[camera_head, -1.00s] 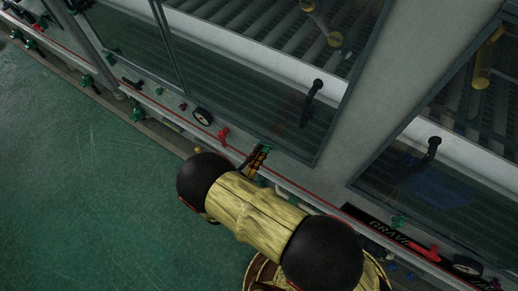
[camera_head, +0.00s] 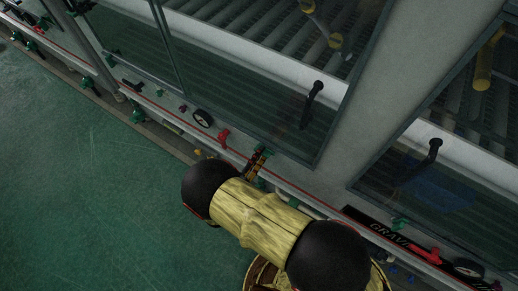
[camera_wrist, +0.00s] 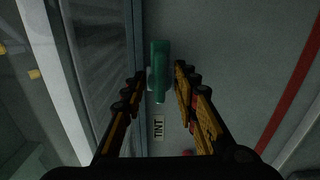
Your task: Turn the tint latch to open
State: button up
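The tint latch (camera_wrist: 160,72) is a green handle on a grey panel. In the wrist view it points along the picture's vertical, above a small label reading TINT (camera_wrist: 158,128). My gripper (camera_wrist: 160,74) is open, with one yellow-and-black finger on each side of the latch; I cannot tell whether either finger touches it. In the head view my gripper (camera_head: 254,165) is at the machine's front rail, and the green latch (camera_head: 263,151) shows just at its tips. The view there is small and partly covered by my fingers.
Glass doors with black handles (camera_head: 312,103) stand above. The green floor is clear.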

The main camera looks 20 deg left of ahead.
jog(key=v, duration=0.7)
dwell(0.4)
dwell(0.5)
